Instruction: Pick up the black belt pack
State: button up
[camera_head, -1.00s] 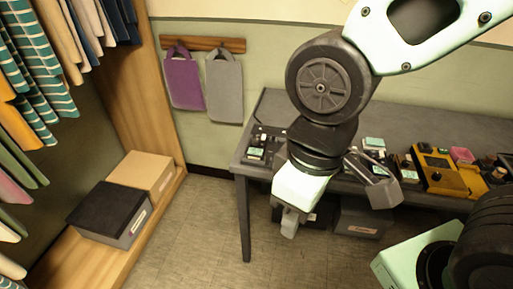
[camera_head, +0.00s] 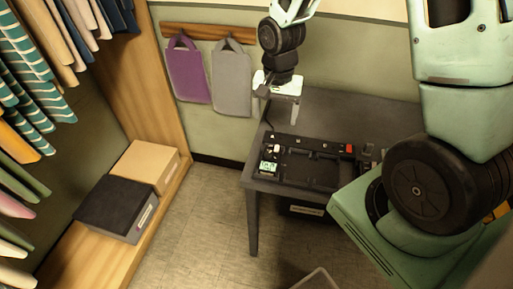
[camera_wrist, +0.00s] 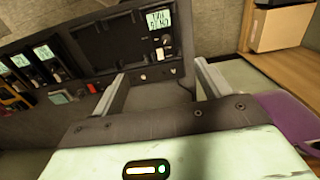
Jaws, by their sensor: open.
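A black belt pack with a lit pale-green display (camera_head: 268,167) sits at the left end of a black tray (camera_head: 318,172) on the grey table. In the wrist view the pack's display and knobs (camera_wrist: 160,24) show at the top centre, beyond the fingertips. My gripper (camera_head: 283,108) is above the back left of the table, fingers pointing down, apart from the pack. In the wrist view my gripper (camera_wrist: 161,75) has its two fingers wide apart with nothing between them. A thin dark cord runs near the fingers.
More units with lit displays (camera_wrist: 45,54) stand left in the wrist view. A purple bag (camera_head: 188,75) and a grey bag (camera_head: 229,82) hang on the wall beside the gripper. My arm hides the table's right side. Floor left of the table is clear.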

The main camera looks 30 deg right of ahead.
jog(key=p, duration=0.2)
send_near(271, 154)
jog(key=f, duration=0.5)
jog(key=shift+s+d+f, duration=0.1)
jog(key=shift+d+f, duration=0.05)
jog(key=shift+d, duration=0.05)
jog(key=f, duration=0.1)
jog(key=f+p, duration=0.1)
jog(key=f, duration=0.2)
jog(key=shift+a, duration=0.3)
jog(key=shift+f+p, duration=0.3)
jog(key=shift+f, duration=0.35)
jog(key=c, duration=1.2)
jog(key=shift+o, duration=0.2)
jog(key=shift+r, duration=0.1)
